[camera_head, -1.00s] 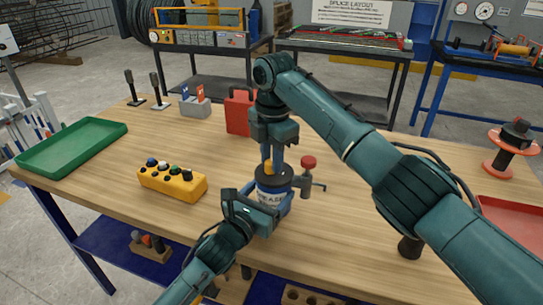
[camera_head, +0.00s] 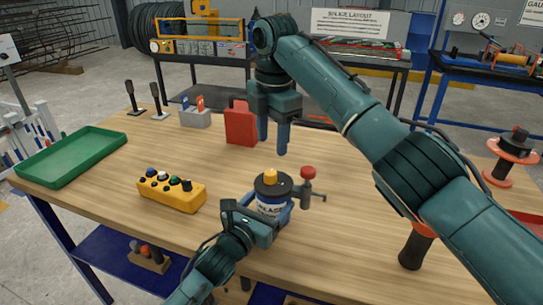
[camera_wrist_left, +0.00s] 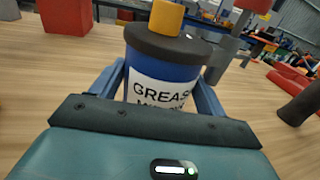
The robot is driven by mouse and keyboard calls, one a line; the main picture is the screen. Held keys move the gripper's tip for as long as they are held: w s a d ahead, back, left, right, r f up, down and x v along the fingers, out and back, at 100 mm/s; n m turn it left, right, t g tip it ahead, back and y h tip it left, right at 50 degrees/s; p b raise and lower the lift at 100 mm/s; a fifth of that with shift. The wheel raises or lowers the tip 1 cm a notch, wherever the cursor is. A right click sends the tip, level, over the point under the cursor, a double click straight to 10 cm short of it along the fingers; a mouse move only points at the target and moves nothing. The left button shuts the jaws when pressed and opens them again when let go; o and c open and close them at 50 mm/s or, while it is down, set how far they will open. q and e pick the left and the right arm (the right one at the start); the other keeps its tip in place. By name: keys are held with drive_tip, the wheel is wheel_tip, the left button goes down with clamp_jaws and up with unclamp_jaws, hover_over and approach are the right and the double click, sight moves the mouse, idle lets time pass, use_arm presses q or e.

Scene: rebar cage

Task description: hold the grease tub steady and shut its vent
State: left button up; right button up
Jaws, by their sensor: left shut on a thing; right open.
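The grease tub (camera_head: 268,205) stands upright on the wooden table. It is blue with a white label, a dark lid and a yellow vent cap (camera_head: 270,176) on top. The tub also shows in the left wrist view (camera_wrist_left: 160,92), with the yellow cap (camera_wrist_left: 166,17) above it. My left gripper (camera_head: 277,212) is shut around the tub's sides, one finger on each side. My right gripper (camera_head: 273,138) is open and empty, pointing down above and behind the tub, clear of the cap. I cannot tell whether the vent is open or shut.
A red-knobbed clamp or valve (camera_head: 308,173) stands close to the right of the tub. A yellow button box (camera_head: 171,191) and a green tray (camera_head: 72,155) lie to the left. A red canister (camera_head: 240,125) stands behind. Bare table lies between the button box and tub.

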wheel_tip(320, 180, up, 4)
idle(0.5)
use_arm(q)
drive_tip(key=o, duration=1.6)
